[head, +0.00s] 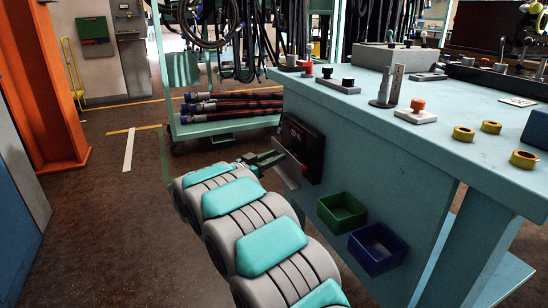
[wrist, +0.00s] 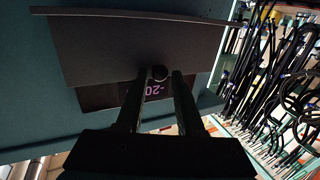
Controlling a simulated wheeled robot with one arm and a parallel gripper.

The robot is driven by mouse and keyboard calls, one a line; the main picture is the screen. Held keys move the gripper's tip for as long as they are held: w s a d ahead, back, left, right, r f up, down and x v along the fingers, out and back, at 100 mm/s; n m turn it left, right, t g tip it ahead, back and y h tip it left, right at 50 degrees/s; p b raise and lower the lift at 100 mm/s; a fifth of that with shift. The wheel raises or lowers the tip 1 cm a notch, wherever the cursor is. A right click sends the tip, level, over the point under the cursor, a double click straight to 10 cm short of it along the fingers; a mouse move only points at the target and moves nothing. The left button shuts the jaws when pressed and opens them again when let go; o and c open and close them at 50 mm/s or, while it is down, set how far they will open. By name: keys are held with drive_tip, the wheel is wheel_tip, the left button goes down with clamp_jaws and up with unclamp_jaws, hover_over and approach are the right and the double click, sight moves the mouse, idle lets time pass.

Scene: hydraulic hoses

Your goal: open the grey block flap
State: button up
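A grey flap (head: 290,171) stands out at a slant in front of a dark block (head: 303,145) on the side of the teal workbench. In the wrist view the flap (wrist: 130,45) is a wide dark grey plate with a small round black knob (wrist: 160,72) near its edge. Part of a display (wrist: 160,91) with lit digits shows past that edge. My gripper (wrist: 160,76) has one finger on each side of the knob; whether they touch it is unclear. In the head view my gripper (head: 279,158) is at the flap, its tips hard to make out.
A green bin (head: 341,212) and a blue bin (head: 377,248) hang on the bench side, right of and below the block. The teal bench top (head: 440,110) holds knobs and yellow rings. A hose rack (head: 225,126) stands behind. Floor is open to the left.

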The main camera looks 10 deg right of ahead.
clamp_jaws()
idle(0.3)
drive_tip(key=shift+w, duration=0.1)
idle(1.1)
